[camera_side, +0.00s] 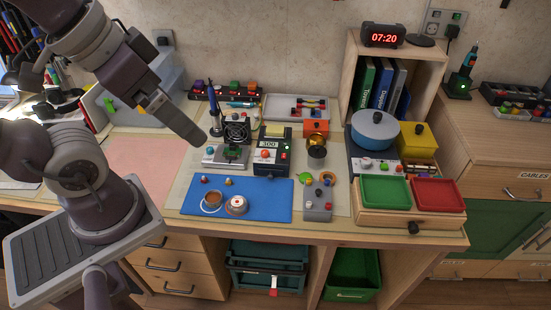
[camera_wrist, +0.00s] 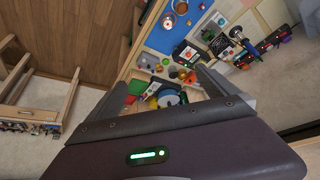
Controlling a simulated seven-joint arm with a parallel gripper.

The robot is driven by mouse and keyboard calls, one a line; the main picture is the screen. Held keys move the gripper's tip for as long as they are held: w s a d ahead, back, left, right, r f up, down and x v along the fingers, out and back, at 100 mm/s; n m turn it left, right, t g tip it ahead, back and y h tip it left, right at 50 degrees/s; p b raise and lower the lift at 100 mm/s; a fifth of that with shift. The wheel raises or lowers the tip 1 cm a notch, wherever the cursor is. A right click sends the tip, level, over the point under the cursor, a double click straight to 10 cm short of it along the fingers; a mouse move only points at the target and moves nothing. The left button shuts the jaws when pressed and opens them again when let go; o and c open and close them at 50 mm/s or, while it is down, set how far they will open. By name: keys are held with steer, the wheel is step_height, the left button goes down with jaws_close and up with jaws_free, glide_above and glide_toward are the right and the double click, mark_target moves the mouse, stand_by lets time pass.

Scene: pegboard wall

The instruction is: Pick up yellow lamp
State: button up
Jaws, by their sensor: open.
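I cannot clearly pick out the yellow lamp. A tiny amber-topped piece (camera_side: 229,182) lies on the blue mat (camera_side: 262,191) in the side view and could be it, but it is too small to tell. My gripper (camera_side: 198,139) hangs in the air above the left part of the workbench, apart from everything. In the wrist view my gripper (camera_wrist: 172,82) has its two fingers spread, with nothing held between them. The blue mat (camera_wrist: 160,40) shows beyond them, with small coloured parts near its edge.
A black meter (camera_side: 270,155) and a soldering iron (camera_side: 213,112) stand near my gripper. A blue pot (camera_side: 375,128), a yellow box (camera_side: 417,139), a green tray (camera_side: 385,191) and a red tray (camera_side: 437,194) are at the right. A pink sheet (camera_side: 150,160) lies clear at the left.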

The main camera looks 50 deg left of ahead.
steer(key=shift+s+d, duration=0.15)
steer(key=shift+s, duration=0.1)
steer(key=c, duration=1.1)
steer(key=shift+c, duration=0.2)
steer(key=shift+w+r, duration=0.1)
